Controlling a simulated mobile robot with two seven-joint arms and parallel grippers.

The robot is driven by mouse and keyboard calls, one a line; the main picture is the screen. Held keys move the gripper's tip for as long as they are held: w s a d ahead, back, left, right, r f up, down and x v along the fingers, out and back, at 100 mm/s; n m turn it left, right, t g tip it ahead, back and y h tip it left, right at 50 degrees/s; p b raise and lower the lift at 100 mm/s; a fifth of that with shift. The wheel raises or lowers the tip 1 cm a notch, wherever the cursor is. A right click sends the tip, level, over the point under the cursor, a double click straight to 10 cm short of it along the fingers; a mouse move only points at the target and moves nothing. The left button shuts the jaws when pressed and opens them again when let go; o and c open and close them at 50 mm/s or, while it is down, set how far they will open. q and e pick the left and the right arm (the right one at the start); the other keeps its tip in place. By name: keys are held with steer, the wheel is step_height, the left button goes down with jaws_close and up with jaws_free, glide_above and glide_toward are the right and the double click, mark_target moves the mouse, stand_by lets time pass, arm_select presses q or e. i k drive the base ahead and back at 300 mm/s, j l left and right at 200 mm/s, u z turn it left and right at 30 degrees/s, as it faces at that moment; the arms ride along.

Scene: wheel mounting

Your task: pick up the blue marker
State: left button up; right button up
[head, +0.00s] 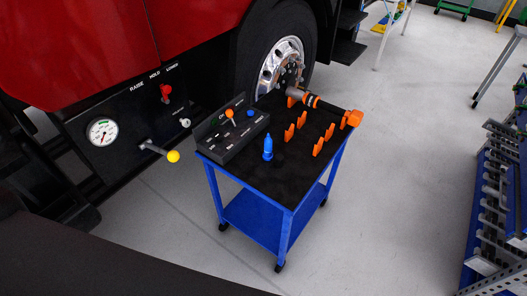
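The blue marker (268,148) stands upright on the black top of a blue cart (285,202), near the cart's front edge. It is just right of a black control box (235,133). Nothing is touching the marker from above. Neither of my grippers shows in the head view. A dark surface fills the lower left corner of the view.
Several orange holders (318,147) and an orange-ended tool (320,104) are on the cart top. A red truck (80,45) with a wheel (282,62) stands behind. A yellow-knobbed lever (173,156) sticks out left of the cart.

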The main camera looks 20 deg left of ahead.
mark_target(268, 156)
steer(key=u, duration=2.35)
steer(key=k+l, duration=0.1)
steer(key=l, duration=0.45)
steer(key=k+l, duration=0.1)
steer(key=l, duration=0.5)
steer(key=k+l, duration=0.1)
steer(key=l, duration=1.05)
steer(key=k+l, duration=0.15)
steer(key=l, duration=0.4)
steer(key=k+l, duration=0.1)
steer(key=l, duration=0.95)
